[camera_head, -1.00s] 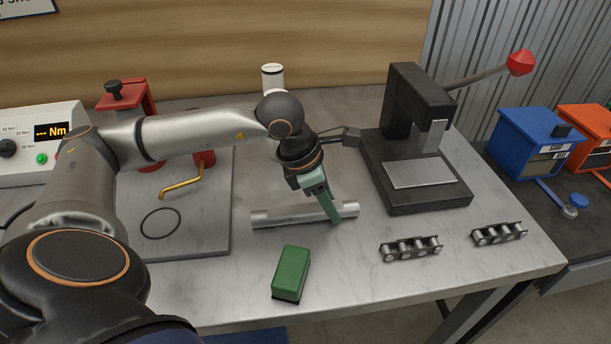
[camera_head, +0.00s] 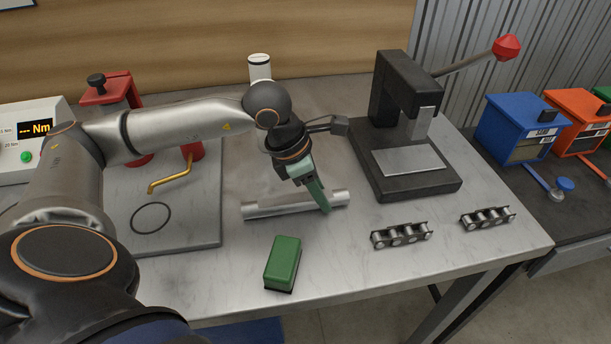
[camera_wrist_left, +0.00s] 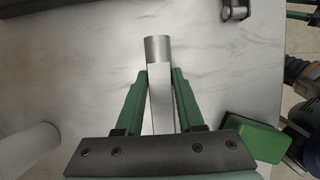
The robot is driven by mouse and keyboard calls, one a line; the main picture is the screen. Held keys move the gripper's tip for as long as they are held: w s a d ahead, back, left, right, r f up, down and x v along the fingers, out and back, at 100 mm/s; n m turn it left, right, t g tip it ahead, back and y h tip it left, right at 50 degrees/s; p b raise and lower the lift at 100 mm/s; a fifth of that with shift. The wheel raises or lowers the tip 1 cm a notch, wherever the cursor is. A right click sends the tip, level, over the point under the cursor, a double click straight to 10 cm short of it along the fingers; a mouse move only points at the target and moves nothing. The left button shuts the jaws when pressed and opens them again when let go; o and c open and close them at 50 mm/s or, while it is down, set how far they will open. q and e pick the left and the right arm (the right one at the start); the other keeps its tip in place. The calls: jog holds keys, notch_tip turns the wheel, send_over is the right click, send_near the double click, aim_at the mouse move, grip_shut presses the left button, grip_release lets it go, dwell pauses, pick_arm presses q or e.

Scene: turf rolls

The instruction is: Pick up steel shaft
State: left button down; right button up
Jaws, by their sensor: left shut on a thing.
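The steel shaft (camera_head: 275,208) is a silver bar lying level on or just above the grey marbled bench; I cannot tell whether it touches. It also shows in the left wrist view (camera_wrist_left: 158,88), running between the fingers. My left gripper (camera_head: 324,205) comes down from above, near the right part of the shaft. Its green fingers, also in the left wrist view (camera_wrist_left: 160,85), are shut on the shaft from both sides. The finger in front hides a small part of the shaft. My right gripper is not in view.
A black press (camera_head: 405,185) with a red-knobbed lever stands behind right. A green block (camera_head: 282,262) lies in front. Two chain pieces (camera_head: 401,235) (camera_head: 488,217) lie to the right. A grey plate (camera_head: 190,236) with a red fixture is at left. Blue and orange bins (camera_head: 517,128) (camera_head: 580,120) stand at far right.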

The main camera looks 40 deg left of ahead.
pick_arm(q)
jog(key=shift+r, duration=0.25)
jog(key=shift+w+r+p, duration=0.1)
jog(key=shift+r+p, duration=0.25)
jog(key=shift+p, duration=0.25)
notch_tip(320, 180, up, 3)
jog(key=shift+f, duration=0.2)
jog(key=s+d+r, duration=0.2)
jog(key=d+r, duration=0.3)
jog(key=d, duration=0.2)
jog(key=s+d+r, duration=0.3)
jog(key=d+r, duration=0.2)
jog(key=d, duration=0.1)
notch_tip(320, 180, up, 10)
jog(key=p, duration=0.6)
jog(key=shift+w+d+p, duration=0.15)
jog(key=shift+p, duration=0.25)
jog(key=shift+f, duration=0.1)
